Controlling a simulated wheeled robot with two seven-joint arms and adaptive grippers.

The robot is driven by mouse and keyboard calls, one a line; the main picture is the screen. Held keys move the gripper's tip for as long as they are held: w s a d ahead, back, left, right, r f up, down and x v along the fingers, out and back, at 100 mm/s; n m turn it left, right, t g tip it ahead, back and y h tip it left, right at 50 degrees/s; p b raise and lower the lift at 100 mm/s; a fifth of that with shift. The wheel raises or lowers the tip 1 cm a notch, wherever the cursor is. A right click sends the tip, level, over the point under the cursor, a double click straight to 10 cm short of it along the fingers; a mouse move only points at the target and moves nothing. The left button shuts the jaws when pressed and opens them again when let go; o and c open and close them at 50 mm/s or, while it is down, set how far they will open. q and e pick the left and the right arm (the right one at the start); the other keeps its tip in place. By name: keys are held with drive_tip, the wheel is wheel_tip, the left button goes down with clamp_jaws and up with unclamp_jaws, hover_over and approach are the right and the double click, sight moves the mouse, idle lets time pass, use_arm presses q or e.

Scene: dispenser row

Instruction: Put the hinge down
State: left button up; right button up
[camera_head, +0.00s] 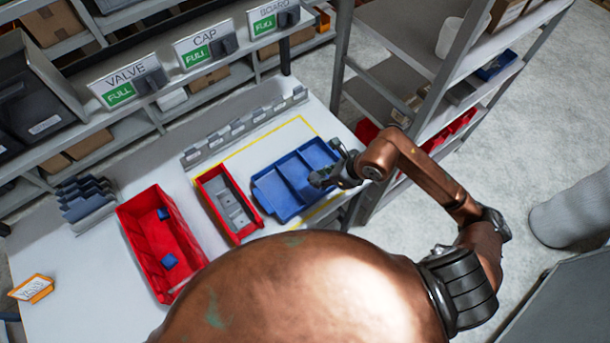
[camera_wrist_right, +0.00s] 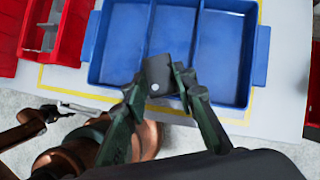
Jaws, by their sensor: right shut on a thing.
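My right gripper (camera_head: 328,176) is at the right edge of the blue divided tray (camera_head: 285,187). In the right wrist view its fingers (camera_wrist_right: 161,83) are shut on a small dark grey hinge (camera_wrist_right: 158,72). The hinge appears over the near part of the tray's middle compartment, overlapping the left divider in the picture. I cannot tell whether it touches the tray. The tray's compartments, also in the wrist view (camera_wrist_right: 222,60), look empty where visible. In the head view the hinge is too small to make out. My left gripper is not in view.
A narrow red bin (camera_head: 210,180) with grey parts stands left of the tray. A larger red bin (camera_head: 150,222) holds blue pieces. A row of grey holders (camera_head: 240,125) stands behind. A shelf rack (camera_head: 400,85) stands to the right.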

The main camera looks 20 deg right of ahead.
approach(300, 179)
drive_tip(key=shift+w+a+f+p, duration=0.3)
drive_tip(key=shift+w+a, duration=0.15)
drive_tip(key=shift+w, duration=0.1)
drive_tip(key=shift+w+a+f+p, duration=0.15)
drive_tip(key=shift+w+a+f, duration=0.15)
drive_tip(key=shift+w+a, duration=0.2)
drive_tip(key=shift+w+a+f, duration=0.1)
drive_tip(key=shift+w+f, duration=0.1)
drive_tip(key=shift+f, duration=0.3)
wheel_tip(300, 179, down, 2)
drive_tip(key=shift+f+p, duration=0.2)
drive_tip(key=shift+p, duration=0.25)
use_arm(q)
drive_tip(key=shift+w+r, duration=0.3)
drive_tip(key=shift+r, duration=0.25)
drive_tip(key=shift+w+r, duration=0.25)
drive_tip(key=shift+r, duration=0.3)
use_arm(e)
drive_tip(key=shift+f, duration=0.15)
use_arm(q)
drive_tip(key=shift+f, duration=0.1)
use_arm(e)
drive_tip(key=shift+f, duration=0.1)
drive_tip(key=o, duration=0.9)
